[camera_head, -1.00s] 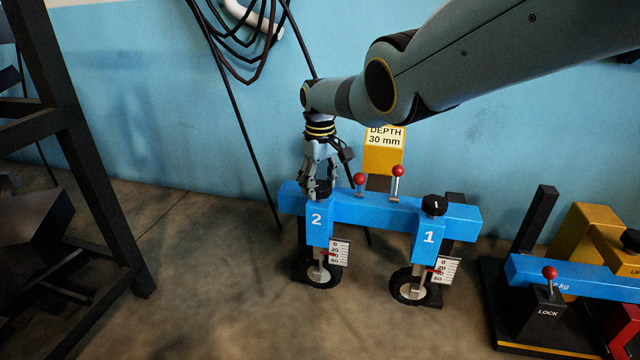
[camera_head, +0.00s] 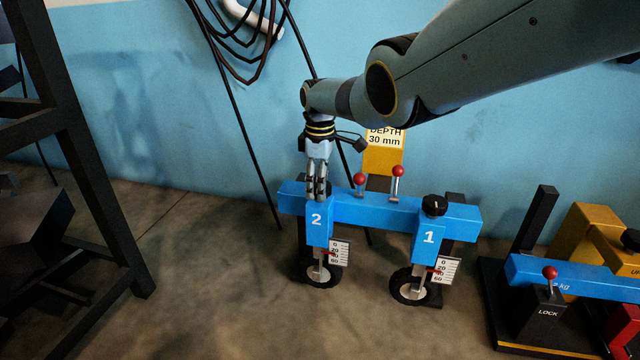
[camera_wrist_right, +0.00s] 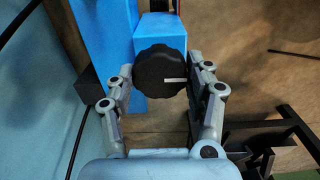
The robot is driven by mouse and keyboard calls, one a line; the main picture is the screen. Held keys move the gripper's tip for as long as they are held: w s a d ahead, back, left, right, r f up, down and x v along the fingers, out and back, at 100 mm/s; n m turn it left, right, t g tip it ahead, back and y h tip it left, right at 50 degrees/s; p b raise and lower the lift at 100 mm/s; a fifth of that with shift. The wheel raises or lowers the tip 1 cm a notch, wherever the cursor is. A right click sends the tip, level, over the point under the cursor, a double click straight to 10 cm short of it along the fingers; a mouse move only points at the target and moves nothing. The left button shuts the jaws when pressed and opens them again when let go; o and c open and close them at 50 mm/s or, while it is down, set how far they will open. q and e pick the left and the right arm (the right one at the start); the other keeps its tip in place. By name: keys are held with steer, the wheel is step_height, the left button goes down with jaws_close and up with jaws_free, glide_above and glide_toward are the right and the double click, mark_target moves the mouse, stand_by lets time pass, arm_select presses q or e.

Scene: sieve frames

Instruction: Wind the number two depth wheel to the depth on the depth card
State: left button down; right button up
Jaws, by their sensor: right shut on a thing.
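The number two unit (camera_head: 317,225) is a blue block marked 2 on the left of a blue beam. Its black knob (camera_wrist_right: 160,72) with a white line shows between my fingers in the right wrist view. My right gripper (camera_head: 317,197) points down from above and is shut on that knob. The two fingers (camera_wrist_right: 162,82) stand on either side of it. Below hangs the depth wheel (camera_head: 321,274), with a white scale (camera_head: 339,253) and red pointer beside it; the exact reading is too small to tell. The yellow depth card (camera_head: 384,137) reads DEPTH 30 mm. My left gripper is not in view.
The number one unit (camera_head: 428,237) with its own black knob (camera_head: 434,205) stands to the right. Two red-topped levers (camera_head: 397,171) rise from the beam between. A dark frame (camera_head: 85,150) stands at left, and a LOCK device (camera_head: 548,310) at right.

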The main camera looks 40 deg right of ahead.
stand_by(0.4)
steer(key=o, duration=1.2)
steer(key=shift+r, duration=0.1)
step_height(320, 180, up, 12)
steer(key=shift+f, duration=0.1)
